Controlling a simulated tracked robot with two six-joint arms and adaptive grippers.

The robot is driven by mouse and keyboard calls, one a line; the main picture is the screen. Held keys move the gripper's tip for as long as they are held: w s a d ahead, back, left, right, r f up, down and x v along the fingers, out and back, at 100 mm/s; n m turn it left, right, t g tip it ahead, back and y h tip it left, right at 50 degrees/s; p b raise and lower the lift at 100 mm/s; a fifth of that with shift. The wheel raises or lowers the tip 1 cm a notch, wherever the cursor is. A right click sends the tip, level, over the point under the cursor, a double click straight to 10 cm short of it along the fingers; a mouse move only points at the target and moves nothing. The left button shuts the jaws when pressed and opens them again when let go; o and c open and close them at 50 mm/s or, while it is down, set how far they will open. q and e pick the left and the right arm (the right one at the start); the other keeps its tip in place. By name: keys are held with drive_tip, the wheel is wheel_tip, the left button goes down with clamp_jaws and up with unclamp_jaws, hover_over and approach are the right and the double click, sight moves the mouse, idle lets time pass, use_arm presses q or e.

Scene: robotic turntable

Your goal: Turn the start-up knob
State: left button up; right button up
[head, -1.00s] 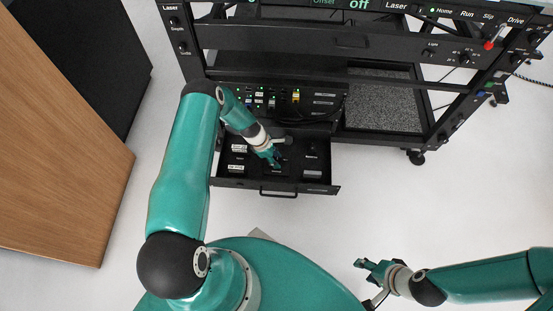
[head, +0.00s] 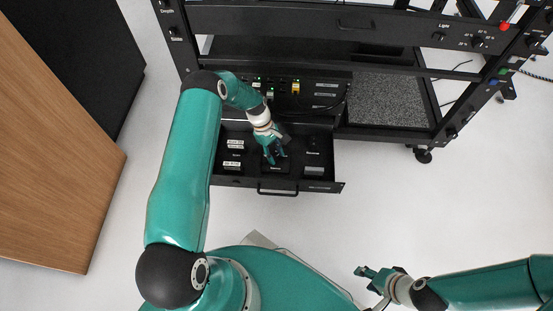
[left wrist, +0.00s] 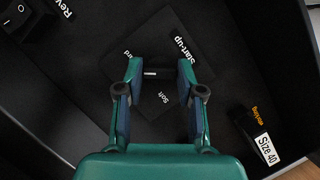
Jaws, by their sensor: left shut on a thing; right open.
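The start-up knob (left wrist: 151,84) is a dark knob with a white pointer line, in the left wrist view. The printed words "Start-up" (left wrist: 185,50) and "Soft" (left wrist: 165,97) lie beside it, and a partly hidden word ending in "ard" is to its left. My left gripper (left wrist: 158,70) has a finger on each side of the knob and is shut on it. In the head view, my left gripper (head: 275,155) reaches down into the open drawer (head: 232,182); the knob is hard to make out there. My right gripper (head: 366,271) is open and empty, over the floor.
The drawer has a front handle (head: 277,193) and sits low in a black rack (head: 385,133). A wooden cabinet (head: 55,160) stands left.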

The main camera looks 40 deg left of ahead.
use_arm(q)
drive_tip(key=m+g+b, duration=0.1)
drive_tip(key=m+b, duration=0.1)
drive_tip(key=m, duration=0.1)
drive_tip(key=shift+w+f+y, duration=0.1)
drive_tip(key=shift+w+y, duration=0.05)
drive_tip(key=shift+y, duration=0.15)
drive_tip(key=shift+m+b, duration=0.5)
drive_tip(key=shift+g, duration=0.3)
drive_tip(key=o, duration=1.1)
drive_tip(key=shift+o, duration=0.2)
drive_tip(key=v, duration=0.7)
drive_tip(key=shift+r, duration=0.3)
